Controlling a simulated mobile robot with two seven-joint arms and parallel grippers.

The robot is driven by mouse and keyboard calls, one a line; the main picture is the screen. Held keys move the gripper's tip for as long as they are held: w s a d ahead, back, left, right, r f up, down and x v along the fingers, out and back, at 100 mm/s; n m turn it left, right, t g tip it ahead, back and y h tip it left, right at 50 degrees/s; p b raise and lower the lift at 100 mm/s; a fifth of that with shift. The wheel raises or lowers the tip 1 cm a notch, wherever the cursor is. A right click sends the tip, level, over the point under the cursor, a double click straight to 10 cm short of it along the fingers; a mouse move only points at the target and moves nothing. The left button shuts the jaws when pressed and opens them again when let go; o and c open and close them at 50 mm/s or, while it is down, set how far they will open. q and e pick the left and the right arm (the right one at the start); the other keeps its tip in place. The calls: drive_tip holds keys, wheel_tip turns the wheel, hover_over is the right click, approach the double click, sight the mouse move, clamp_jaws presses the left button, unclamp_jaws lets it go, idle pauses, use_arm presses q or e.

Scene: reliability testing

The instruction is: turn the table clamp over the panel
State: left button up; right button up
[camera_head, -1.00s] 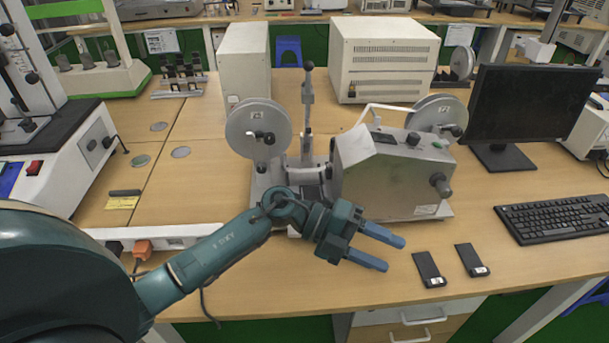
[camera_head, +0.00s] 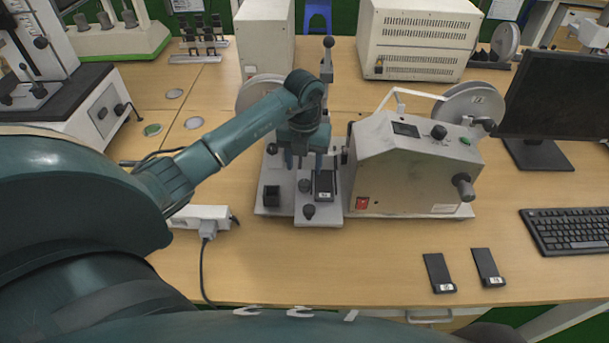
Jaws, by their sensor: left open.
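The grey test machine (camera_head: 400,170) stands on the table with its low metal base (camera_head: 318,216) at the front left. A small black panel (camera_head: 323,188) with a white label lies on that base. Dark knobs (camera_head: 308,211) and a black block (camera_head: 271,197) are around the panel; I cannot tell for certain which part is the table clamp. My left gripper (camera_head: 303,163) is open and points down just above and behind the panel. It hides part of the base and the left wheel. I cannot tell if it touches anything. My right gripper is not in view.
An upright lever with a black ball (camera_head: 327,62) rises behind my gripper. Two more black panels (camera_head: 438,272) (camera_head: 488,267) lie at the front right. A white power strip (camera_head: 203,217) and cable are at the left; a monitor (camera_head: 554,110) and keyboard (camera_head: 577,230) are at the right.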

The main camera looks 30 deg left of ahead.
sight(304, 182)
use_arm(q)
wheel_tip(304, 182, down, 6)
drive_tip(key=shift+r, duration=0.15)
drive_tip(key=shift+c, duration=0.3)
drive_tip(key=c, duration=0.9)
